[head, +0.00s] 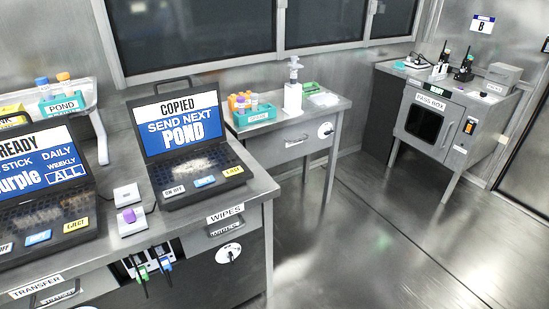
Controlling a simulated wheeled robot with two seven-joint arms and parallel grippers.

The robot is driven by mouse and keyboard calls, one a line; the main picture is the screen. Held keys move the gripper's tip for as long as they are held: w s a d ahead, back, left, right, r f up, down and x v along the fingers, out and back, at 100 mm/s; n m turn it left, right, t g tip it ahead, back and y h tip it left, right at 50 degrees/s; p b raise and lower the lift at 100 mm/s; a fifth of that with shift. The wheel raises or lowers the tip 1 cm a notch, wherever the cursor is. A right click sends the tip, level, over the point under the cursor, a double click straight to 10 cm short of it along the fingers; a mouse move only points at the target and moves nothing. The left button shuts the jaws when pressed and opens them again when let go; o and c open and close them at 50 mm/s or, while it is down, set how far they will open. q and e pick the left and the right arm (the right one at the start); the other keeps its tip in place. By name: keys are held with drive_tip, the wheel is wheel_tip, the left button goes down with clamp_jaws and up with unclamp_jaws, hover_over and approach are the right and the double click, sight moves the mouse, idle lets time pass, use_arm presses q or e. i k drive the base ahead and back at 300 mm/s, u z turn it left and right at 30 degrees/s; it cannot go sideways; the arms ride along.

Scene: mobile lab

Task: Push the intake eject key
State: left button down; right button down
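Two rugged dark laptops stand open on the metal bench at left in the head view. The right laptop (188,142) shows "COPIED SEND NEXT POND". Its yellow EJECT key (233,170) is at the right of its front edge, beside a blue key (205,181) and a white ON/OFF key (174,190). The left laptop (40,190) is cut off by the picture edge and shows "READY". It has its own yellow EJECT key (76,225). No label visible here tells which laptop is the intake. Neither of my grippers is in view.
Between the laptops sits a small white dock with a purple stick (129,215). Green and blue plugs (142,272) hang at the bench front, near drawers marked TRANSFER and WIPES (225,213). A side table (300,128) and a pass-box (432,118) stand beyond. The floor (370,240) at right is clear.

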sight(228, 173)
drive_tip(key=u, duration=0.05)
drive_tip(key=i, duration=0.85)
drive_tip(key=u, duration=0.7)
drive_tip(key=i, duration=0.3)
drive_tip(key=u, duration=0.35)
